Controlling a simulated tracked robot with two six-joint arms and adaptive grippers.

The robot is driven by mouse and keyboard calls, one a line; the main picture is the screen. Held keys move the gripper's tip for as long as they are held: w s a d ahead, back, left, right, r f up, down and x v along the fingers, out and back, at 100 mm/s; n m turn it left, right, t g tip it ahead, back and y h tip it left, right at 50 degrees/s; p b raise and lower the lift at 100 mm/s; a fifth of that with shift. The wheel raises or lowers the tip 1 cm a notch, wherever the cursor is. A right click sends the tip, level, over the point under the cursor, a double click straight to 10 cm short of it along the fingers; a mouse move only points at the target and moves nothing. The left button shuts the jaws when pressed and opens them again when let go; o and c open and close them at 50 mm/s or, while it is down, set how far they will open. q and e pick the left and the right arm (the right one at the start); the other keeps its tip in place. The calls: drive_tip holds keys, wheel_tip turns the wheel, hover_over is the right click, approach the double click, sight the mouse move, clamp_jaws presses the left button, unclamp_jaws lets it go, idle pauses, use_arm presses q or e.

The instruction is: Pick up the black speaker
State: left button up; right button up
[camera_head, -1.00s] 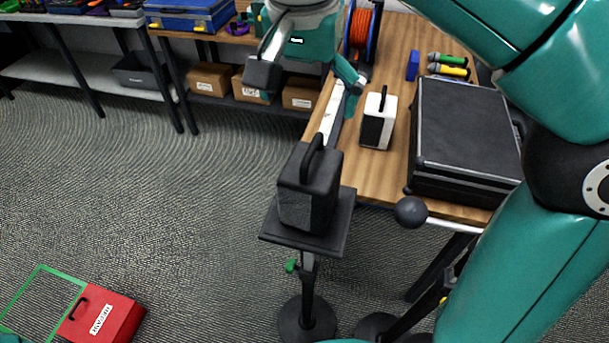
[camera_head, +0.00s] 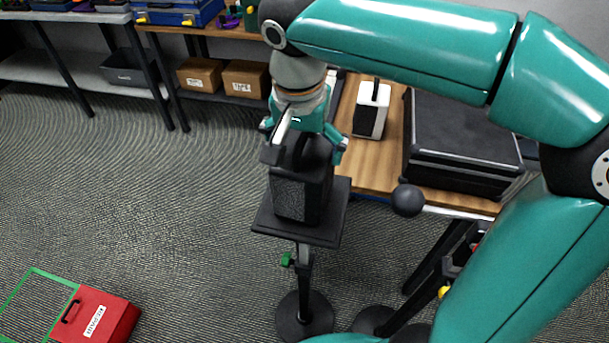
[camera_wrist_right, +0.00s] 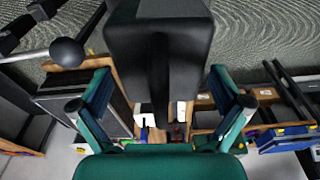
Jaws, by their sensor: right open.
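The black speaker (camera_head: 300,198), with a handle on its top, stands upright on the small black stand plate (camera_head: 322,236). My right gripper (camera_head: 303,150) is open over the speaker's top, with one finger on each side of it. The gripper hides most of the handle in the head view. In the right wrist view the speaker (camera_wrist_right: 158,35) and its dark handle show between the two spread fingers of the right gripper (camera_wrist_right: 160,100), with gaps on both sides. I cannot tell whether a finger touches it. My left gripper is not in view.
A white and black speaker (camera_head: 372,112) and a large black case (camera_head: 460,140) are on the wooden table right of the stand. A dark ball on a rod (camera_head: 408,200) juts out near the table edge. A red box (camera_head: 100,318) lies on the floor at lower left.

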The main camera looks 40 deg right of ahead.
drive_tip(key=shift+w+d+f, duration=0.1)
drive_tip(key=shift+w+f, duration=0.05)
drive_tip(key=shift+f, duration=0.6)
drive_tip(key=c, duration=1.5)
drive_tip(key=shift+o, duration=0.2)
drive_tip(key=shift+r, duration=0.15)
